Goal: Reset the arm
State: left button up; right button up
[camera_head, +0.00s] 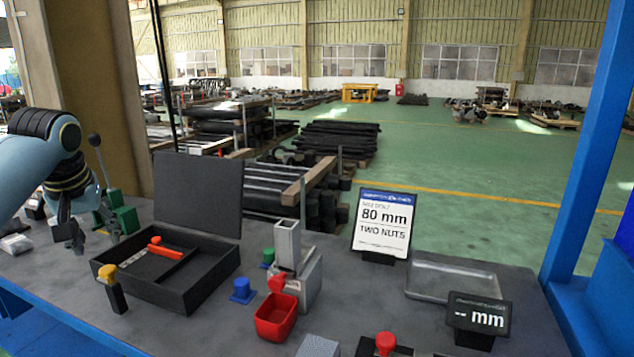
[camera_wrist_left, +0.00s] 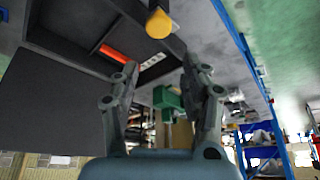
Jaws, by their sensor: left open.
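My left gripper (camera_head: 94,236) hangs over the left end of the grey bench in the head view, left of an open black case (camera_head: 215,277). In the left wrist view its two fingers (camera_wrist_left: 160,78) are spread apart with nothing held between them. A green device with a black-knobbed lever (camera_head: 124,217) stands close behind the gripper. Its green part also shows between the fingers in the wrist view (camera_wrist_left: 167,100). The yellow-topped black post (camera_head: 112,288) stands at the case's front left corner, apart from the gripper. My right gripper is not in view.
An orange-red tool (camera_head: 165,248) lies in the case. Right of it stand a blue knob (camera_head: 242,290), a grey metal stand (camera_head: 306,276), a red bin (camera_head: 276,318), an "80 mm, two nuts" sign (camera_head: 383,222), a metal tray (camera_head: 455,280) and a display (camera_head: 479,318). A blue post (camera_head: 590,140) bounds the right.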

pick_arm(q)
jog(key=s+d+f+m, duration=0.2)
jog(key=s+d+f, duration=0.3)
jog(key=s, duration=0.3)
jog(key=s+d+f+m, duration=0.2)
jog(key=s+d+f, duration=0.3)
jog(key=s, duration=0.3)
jog(key=s+d+r+m+h, duration=0.1)
jog(key=s+d, duration=0.2)
jog(key=s, duration=0.6)
jog(key=s+d+r+m, duration=0.1)
jog(key=s+d+m, duration=0.15)
jog(key=s, duration=0.65)
notch_tip(320, 180, down, 32)
jog(key=s+a+f+n+g+b, duration=0.1)
jog(key=s+a+g+b, duration=0.1)
jog(key=b, duration=0.4)
jog(key=s+a+f+g+b, duration=0.1)
jog(key=s+f+b, duration=0.3)
jog(key=s+f, duration=1.4)
notch_tip(320, 180, down, 2)
jog(key=shift+s+f, duration=0.15)
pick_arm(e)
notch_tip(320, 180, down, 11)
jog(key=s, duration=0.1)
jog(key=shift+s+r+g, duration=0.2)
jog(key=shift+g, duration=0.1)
